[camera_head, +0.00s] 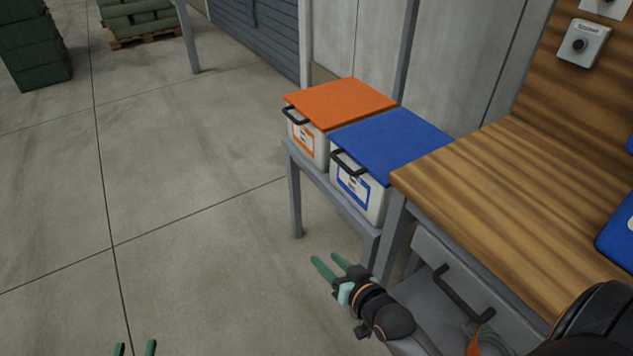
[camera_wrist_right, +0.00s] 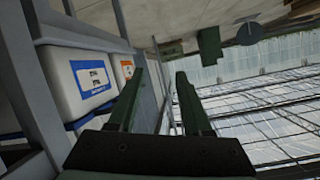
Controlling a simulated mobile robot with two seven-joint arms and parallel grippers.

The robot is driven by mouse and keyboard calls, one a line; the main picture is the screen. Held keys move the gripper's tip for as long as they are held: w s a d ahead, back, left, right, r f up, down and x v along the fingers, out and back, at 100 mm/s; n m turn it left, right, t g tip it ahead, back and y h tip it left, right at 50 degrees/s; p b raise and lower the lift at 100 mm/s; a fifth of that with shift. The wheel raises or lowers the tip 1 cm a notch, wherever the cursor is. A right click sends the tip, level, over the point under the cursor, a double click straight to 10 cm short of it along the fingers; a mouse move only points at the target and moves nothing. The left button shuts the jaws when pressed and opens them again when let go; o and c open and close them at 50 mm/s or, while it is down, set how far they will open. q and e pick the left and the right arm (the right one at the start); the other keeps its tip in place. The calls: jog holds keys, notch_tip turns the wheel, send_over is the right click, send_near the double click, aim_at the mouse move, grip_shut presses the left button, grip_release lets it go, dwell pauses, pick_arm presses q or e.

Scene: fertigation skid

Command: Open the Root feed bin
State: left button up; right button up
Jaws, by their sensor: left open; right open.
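Two white bins stand side by side on a grey stand, one with an orange lid (camera_head: 340,101) and one with a blue lid (camera_head: 391,143). Both lids lie flat and shut, with a black handle at the front of each. The label print is too small to read, so I cannot tell which is Root feed. The right wrist view shows the blue-labelled bin (camera_wrist_right: 82,82) and part of the orange-labelled bin (camera_wrist_right: 125,70). My right gripper (camera_head: 328,264) is open and empty, in front of and below the blue-lidded bin. My left gripper (camera_head: 135,347) is open at the bottom edge, over the floor.
A wooden workbench (camera_head: 520,180) stands right of the bins, with a grey drawer front and black handle (camera_head: 462,296) below. A wall stands behind the bins. The floor to the left is clear, with green stacks (camera_head: 35,45) far back.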

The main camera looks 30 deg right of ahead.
jog(key=w+d+m+t+h+b, duration=0.1)
jog(key=w+d+m+t+b, duration=0.15)
jog(key=w+b, duration=0.25)
pick_arm(q)
jog(key=s+d+r+m+t+h+b, duration=0.3)
jog(key=s+r+m+t+h+b, duration=0.4)
jog(key=r+h+b, duration=0.5)
pick_arm(e)
jog(key=m+t+h, duration=0.4)
jog(key=m+h, duration=0.1)
jog(key=m, duration=0.4)
send_near(340, 160)
pick_arm(q)
notch_tip(340, 160, down, 6)
jog(key=m+y+b, duration=0.1)
jog(key=b, duration=0.3)
jog(key=shift+w+d+f+g, duration=0.2)
jog(key=shift+w+d+g, duration=0.05)
jog(key=shift+w+g, duration=0.15)
pick_arm(e)
jog(key=shift+g, duration=0.25)
jog(key=x, duration=0.9)
jog(key=shift+w+f, duration=0.1)
jog(key=shift+w, duration=0.35)
grip_shut()
